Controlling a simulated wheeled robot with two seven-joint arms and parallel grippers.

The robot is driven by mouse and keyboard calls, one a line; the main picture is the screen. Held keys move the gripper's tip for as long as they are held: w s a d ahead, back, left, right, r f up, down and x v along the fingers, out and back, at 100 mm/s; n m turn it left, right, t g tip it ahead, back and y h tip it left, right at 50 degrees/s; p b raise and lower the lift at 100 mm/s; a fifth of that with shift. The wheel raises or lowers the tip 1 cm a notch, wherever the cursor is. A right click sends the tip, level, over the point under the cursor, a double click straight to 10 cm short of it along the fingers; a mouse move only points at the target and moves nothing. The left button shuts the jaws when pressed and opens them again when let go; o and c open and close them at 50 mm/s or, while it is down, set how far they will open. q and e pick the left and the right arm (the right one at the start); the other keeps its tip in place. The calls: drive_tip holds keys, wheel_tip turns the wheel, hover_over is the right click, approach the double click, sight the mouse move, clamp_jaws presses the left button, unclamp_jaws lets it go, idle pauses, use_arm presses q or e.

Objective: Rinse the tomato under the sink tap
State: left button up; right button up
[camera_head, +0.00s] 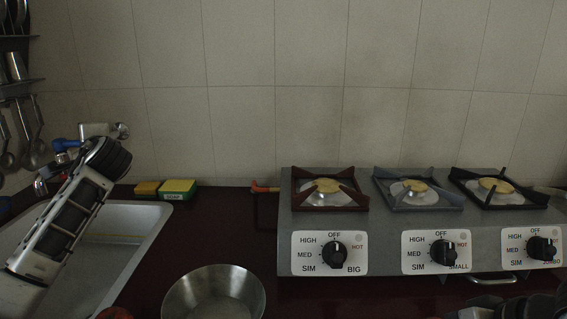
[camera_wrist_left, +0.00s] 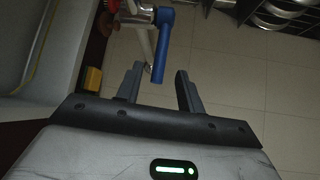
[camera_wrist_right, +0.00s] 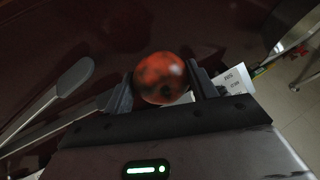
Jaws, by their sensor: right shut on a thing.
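The tomato (camera_wrist_right: 160,78), red with dark patches, sits between the fingers of my right gripper (camera_wrist_right: 160,82), which is shut on it above the dark red counter. The metal tap (camera_head: 97,130) is on the wall above the sink (camera_head: 150,222), with a blue lever (camera_head: 65,145). In the left wrist view the blue lever (camera_wrist_left: 163,40) points down between the fingertips of my left gripper (camera_wrist_left: 160,70). This gripper is open, with a gap visible on either side of the lever. In the head view my left arm hides part of the sink and tap.
A steel bowl (camera_head: 213,292) stands right of the sink. Sponges (camera_head: 178,187) lie at its back edge. A hob (camera_head: 425,240) with three burners fills the right. Utensils (camera_head: 38,150) hang at the far left. A red thing (camera_head: 115,314) is cut off at the bottom.

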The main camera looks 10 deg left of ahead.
sight(78, 144)
use_arm(q)
drive_tip(key=x, duration=0.6)
drive_tip(key=shift+d, duration=0.1)
clamp_jaws()
